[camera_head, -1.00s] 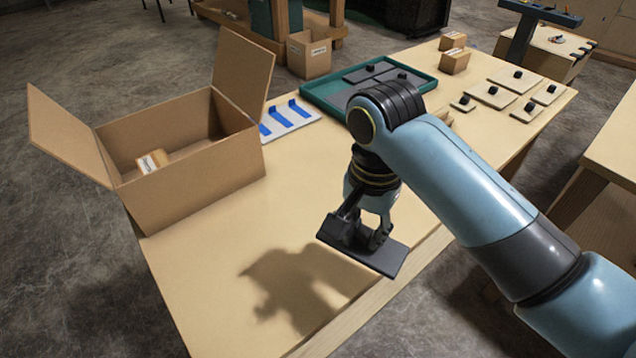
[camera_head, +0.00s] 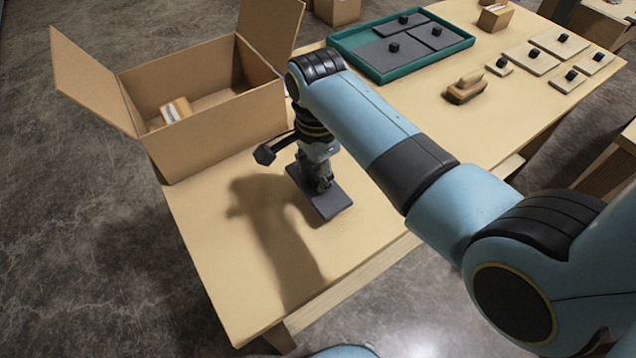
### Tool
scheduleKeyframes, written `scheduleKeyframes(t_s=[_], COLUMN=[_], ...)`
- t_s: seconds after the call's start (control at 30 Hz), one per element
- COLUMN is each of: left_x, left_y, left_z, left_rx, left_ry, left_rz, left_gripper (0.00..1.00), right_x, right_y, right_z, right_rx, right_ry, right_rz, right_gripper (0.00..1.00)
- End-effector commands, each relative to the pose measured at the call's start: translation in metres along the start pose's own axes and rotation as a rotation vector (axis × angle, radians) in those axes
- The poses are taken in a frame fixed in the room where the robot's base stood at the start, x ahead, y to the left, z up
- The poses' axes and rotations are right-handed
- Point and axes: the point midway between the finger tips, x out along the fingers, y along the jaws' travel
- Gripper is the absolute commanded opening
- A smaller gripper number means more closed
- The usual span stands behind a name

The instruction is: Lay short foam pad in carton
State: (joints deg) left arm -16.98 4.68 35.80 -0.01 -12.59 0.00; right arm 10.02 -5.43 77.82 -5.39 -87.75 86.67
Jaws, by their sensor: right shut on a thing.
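The open carton (camera_head: 215,125) stands at the left of the table with its flaps up. A small tan box with a white label (camera_head: 175,110) lies inside it. My right gripper (camera_head: 322,186) is shut on a dark grey foam pad (camera_head: 328,204), holding it above the table, in front of the carton and to its right. The jaws' grip on the pad is partly hidden by the gripper body. More dark grey pads with black knobs (camera_head: 432,38) lie in a green tray (camera_head: 357,66) at the back. My left gripper is not in view.
A wooden-handled tool (camera_head: 466,88) lies on the table (camera_head: 225,275) right of the tray. Several pale plates with black knobs (camera_head: 532,58) lie at the far right. A small box (camera_head: 494,17) stands behind them. The table's front left is clear.

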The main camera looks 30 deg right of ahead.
Motion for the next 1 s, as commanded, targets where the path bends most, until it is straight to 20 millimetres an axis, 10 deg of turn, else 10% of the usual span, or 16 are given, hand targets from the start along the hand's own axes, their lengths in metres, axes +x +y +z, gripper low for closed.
scheduleKeyframes(t_s=[0.6, 0.63, 0.73, 1.0], left_x=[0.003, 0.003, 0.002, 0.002], left_y=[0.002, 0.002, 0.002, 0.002], left_z=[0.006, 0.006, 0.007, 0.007], left_rx=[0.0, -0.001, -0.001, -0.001], left_ry=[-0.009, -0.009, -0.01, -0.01], left_rz=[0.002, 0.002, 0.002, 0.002], left_gripper=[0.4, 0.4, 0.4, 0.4], right_x=[0.037, 0.036, 0.036, 0.036], right_y=[0.001, 0.001, 0.001, 0.001], right_z=[0.0, 0.0, 0.0, 0.0], right_rx=[0.0, 0.0, 0.0, 0.0], right_ry=[-0.001, -0.001, -0.001, -0.001], right_rz=[0.001, 0.001, 0.001, 0.001], right_gripper=[0.0, 0.28, 0.41, 0.47])
